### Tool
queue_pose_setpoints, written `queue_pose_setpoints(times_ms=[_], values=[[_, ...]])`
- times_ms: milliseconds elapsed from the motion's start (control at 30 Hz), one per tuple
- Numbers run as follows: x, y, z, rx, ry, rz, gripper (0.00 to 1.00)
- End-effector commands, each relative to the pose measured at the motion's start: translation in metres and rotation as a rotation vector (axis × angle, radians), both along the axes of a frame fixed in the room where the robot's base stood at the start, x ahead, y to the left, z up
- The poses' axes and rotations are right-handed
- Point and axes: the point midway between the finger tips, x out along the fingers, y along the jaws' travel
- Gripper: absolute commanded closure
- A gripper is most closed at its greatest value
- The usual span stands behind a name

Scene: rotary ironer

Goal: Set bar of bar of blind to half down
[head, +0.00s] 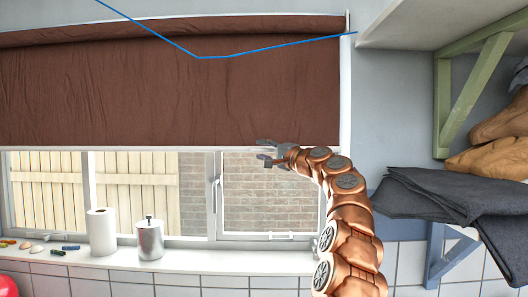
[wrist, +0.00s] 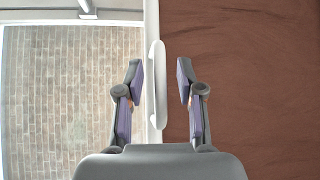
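The brown blind (head: 190,85) covers the upper part of the window in the head view. Its pale bar (head: 170,149) runs along its lower edge, a little above the middle of the window. My gripper (head: 264,151) is at this bar, toward its right part. In the wrist view the bar (wrist: 151,20) runs upright in the picture, with a white handle (wrist: 156,85) on it. My gripper (wrist: 160,82) is open, its two fingers on either side of the handle with gaps. The blind's brown cloth (wrist: 250,70) fills the right side there.
A paper roll (head: 101,232) and a metal canister (head: 150,239) stand on the window sill (head: 190,262). A shelf with a green bracket (head: 470,95) and dark folded cloth (head: 455,205) are on the right. A blue line crosses the blind.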

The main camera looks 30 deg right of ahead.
Motion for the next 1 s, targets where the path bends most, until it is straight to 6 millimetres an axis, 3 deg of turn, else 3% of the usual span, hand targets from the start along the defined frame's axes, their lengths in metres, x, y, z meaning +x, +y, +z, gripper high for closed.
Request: queue_pose_setpoints(times_ms=[567, 1000], values=[[-0.032, -0.009, -0.004, 0.004, -0.001, 0.002, 0.63], [-0.066, -0.020, -0.008, 0.002, -0.002, 0.002, 0.63]])
